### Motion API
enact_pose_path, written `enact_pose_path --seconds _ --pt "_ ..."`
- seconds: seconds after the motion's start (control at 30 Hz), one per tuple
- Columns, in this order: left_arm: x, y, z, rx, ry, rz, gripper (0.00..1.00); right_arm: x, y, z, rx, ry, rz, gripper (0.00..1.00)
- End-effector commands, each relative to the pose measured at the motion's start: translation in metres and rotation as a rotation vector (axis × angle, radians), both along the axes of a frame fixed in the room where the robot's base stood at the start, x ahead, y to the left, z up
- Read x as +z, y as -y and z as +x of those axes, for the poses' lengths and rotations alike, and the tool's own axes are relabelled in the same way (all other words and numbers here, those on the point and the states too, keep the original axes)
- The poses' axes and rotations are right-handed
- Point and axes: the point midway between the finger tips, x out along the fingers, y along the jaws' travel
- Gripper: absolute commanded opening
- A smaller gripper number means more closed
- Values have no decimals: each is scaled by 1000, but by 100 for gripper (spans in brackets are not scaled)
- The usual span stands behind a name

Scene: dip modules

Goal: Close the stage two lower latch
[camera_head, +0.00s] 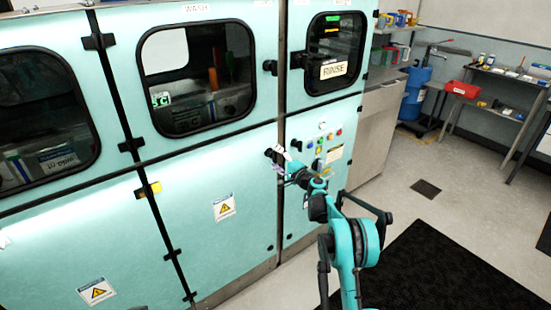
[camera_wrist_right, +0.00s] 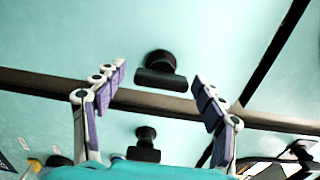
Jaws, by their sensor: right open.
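The teal washing machine carries a WASH door (camera_head: 205,85) and a lower panel (camera_head: 215,205). A small black latch (camera_head: 270,67) sits at the WASH door's right edge. My right gripper (camera_head: 278,158) reaches the lower panel's upper right corner and largely hides the latch area there. In the right wrist view, my right gripper (camera_wrist_right: 163,88) is open, its purple-padded fingers spread. One black latch (camera_wrist_right: 160,70) shows between and beyond the fingertips, and another black latch (camera_wrist_right: 147,145) shows lower, between the finger bases. No contact is visible. My left gripper is not in view.
A RINSE door (camera_head: 335,55) and a control panel with coloured buttons (camera_head: 325,145) lie to the right of my gripper. A grey cabinet (camera_head: 375,130) stands beyond. A black mat (camera_head: 440,270) lies on open floor at the right.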

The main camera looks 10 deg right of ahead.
Motion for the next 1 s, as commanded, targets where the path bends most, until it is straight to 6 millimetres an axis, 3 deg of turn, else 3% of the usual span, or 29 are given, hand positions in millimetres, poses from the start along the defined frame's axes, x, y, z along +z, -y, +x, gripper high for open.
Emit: enact_pose_path --seconds 0.5,0.7,1.0 --pt "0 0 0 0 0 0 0 0 41 -90 -2 0 0 71" --pt "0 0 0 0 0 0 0 0 47 -105 -1 0 0 71" --pt "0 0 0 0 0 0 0 0 47 -106 -1 0 0 71"
